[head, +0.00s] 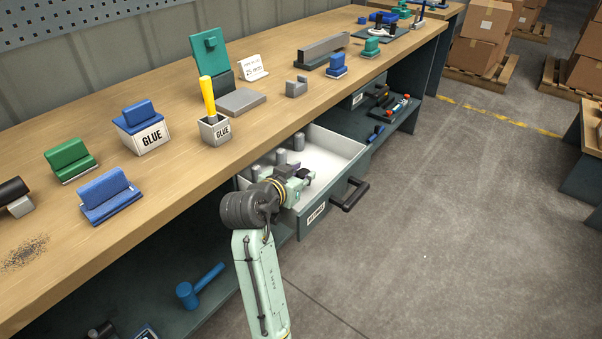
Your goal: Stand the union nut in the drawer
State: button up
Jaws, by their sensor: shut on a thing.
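The drawer (338,148) is pulled out from under the bench, with a white inside and a dark handle. My gripper (306,176) is over the drawer's near part, at the end of my pale green arm. It is shut on a small grey thing, which I take to be the union nut; the gripper hides most of it. Its exact shape and any contact with the drawer floor cannot be told from here. Several grey upright cylinders stand in the drawer, one of them a grey post (299,141) toward the back.
The wooden bench top (200,170) overhangs the drawer's inner end. The drawer handle (352,194) sticks out to the right. A lower shelf holds a blue mallet (198,288).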

jog(key=shift+f, duration=0.25)
jog(key=o, duration=1)
jog(key=shift+f, duration=0.1)
jog(key=shift+r, duration=0.35)
jog(key=v, duration=1.2)
jog(key=shift+r, duration=0.45)
